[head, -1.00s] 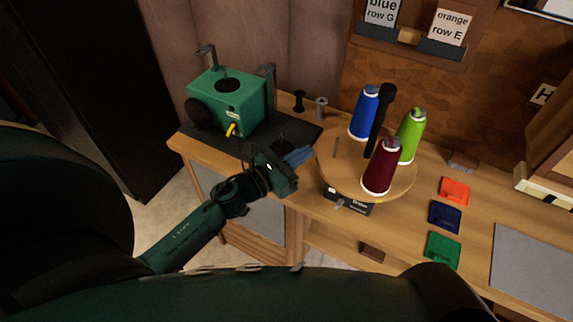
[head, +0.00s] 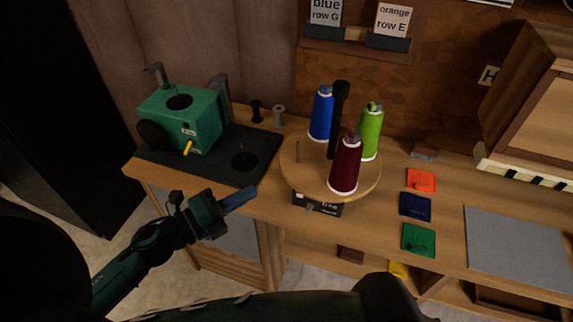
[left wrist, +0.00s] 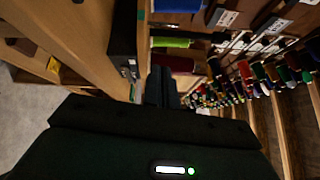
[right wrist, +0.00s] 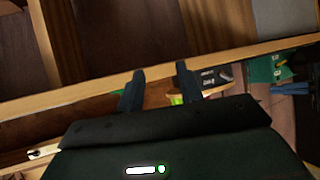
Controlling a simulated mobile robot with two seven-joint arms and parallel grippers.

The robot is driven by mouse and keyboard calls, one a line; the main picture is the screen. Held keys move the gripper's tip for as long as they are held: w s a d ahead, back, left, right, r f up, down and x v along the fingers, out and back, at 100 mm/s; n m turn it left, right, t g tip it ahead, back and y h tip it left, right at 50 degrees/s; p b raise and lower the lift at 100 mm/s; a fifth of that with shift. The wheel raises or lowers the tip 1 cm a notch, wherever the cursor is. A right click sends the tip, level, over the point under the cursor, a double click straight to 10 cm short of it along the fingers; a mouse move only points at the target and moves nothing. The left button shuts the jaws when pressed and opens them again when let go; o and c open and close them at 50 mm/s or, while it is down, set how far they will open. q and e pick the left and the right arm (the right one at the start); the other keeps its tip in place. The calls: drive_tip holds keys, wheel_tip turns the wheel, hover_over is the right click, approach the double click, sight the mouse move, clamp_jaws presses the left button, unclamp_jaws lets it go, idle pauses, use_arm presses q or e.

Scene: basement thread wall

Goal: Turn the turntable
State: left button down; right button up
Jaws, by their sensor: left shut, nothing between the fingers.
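The turntable (head: 312,182) is a round wooden disc on a black base (head: 318,206), standing on the wooden bench. It carries a blue thread cone (head: 320,115), a green cone (head: 369,134) and a dark red cone (head: 345,166) around a black post (head: 337,110).
A green machine (head: 180,120) with a yellow handle sits on a dark mat (head: 215,165) at the left. Two small spools (head: 267,113) stand behind. Red, navy and green squares (head: 418,240) and a grey mat (head: 520,245) lie right. Label holders (head: 352,38) hang on the wall.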

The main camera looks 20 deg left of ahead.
sight(286, 170)
use_arm(q)
drive_tip(key=shift+n, duration=0.8)
drive_tip(key=x, duration=0.4)
drive_tip(key=p+x, duration=0.1)
drive_tip(key=x, duration=0.3)
drive_tip(key=a+p+x, duration=0.1)
drive_tip(key=x, duration=0.2)
drive_tip(key=shift+w+d, duration=0.2)
drive_tip(key=shift+w, duration=0.55)
drive_tip(key=shift+w+a, duration=0.1)
drive_tip(key=shift+w, duration=0.45)
use_arm(e)
drive_tip(key=shift+d+r, duration=0.25)
drive_tip(key=shift+d, duration=0.1)
use_arm(q)
drive_tip(key=shift+w+h, duration=0.1)
drive_tip(key=shift+h, duration=0.2)
use_arm(e)
drive_tip(key=shift+w, duration=0.1)
use_arm(q)
drive_tip(key=shift+a+g, duration=0.15)
drive_tip(key=shift+g, duration=0.15)
drive_tip(key=shift+w+m, duration=0.15)
drive_tip(key=shift+m, duration=0.15)
use_arm(e)
drive_tip(key=shift+a+r, duration=0.1)
drive_tip(key=shift+r, duration=0.05)
